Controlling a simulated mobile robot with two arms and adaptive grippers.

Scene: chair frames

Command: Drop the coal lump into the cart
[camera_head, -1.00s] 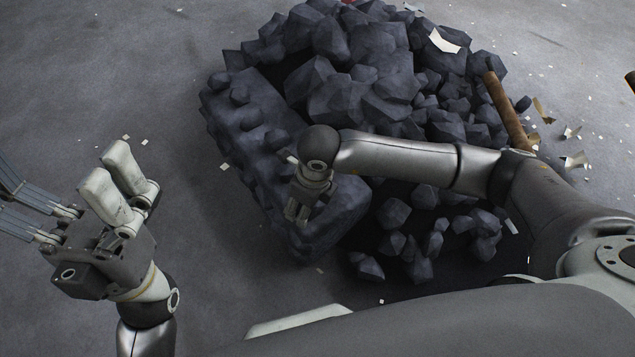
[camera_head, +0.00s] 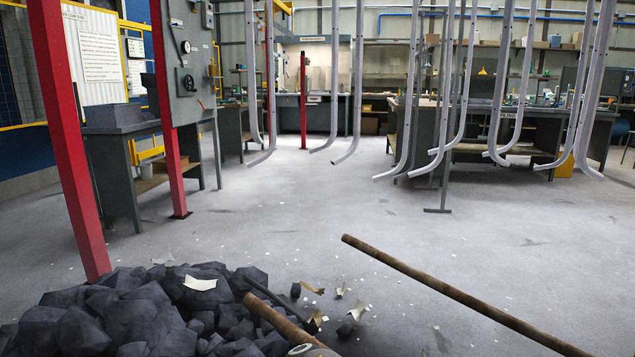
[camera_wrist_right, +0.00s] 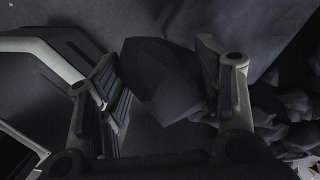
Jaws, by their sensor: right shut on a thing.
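My right gripper (camera_wrist_right: 160,72) shows in the right wrist view with its two ridged fingers shut on a dark, faceted coal lump (camera_wrist_right: 165,88). The lump sits between the fingers, and its lower part runs down toward the palm. More coal pieces (camera_wrist_right: 285,105) lie to the right in that view. In the head view the coal pile (camera_head: 150,310) fills the lower left. I cannot make out a cart in either current view. My left gripper is out of view.
A wooden shaft (camera_head: 285,322) leans by the pile's right side. A long brown pole (camera_head: 460,290) lies further right. Red posts (camera_head: 65,140) stand behind the pile. Grey curved bars (camera_head: 440,100) hang across the middle. Workbenches line the back, with open floor before them.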

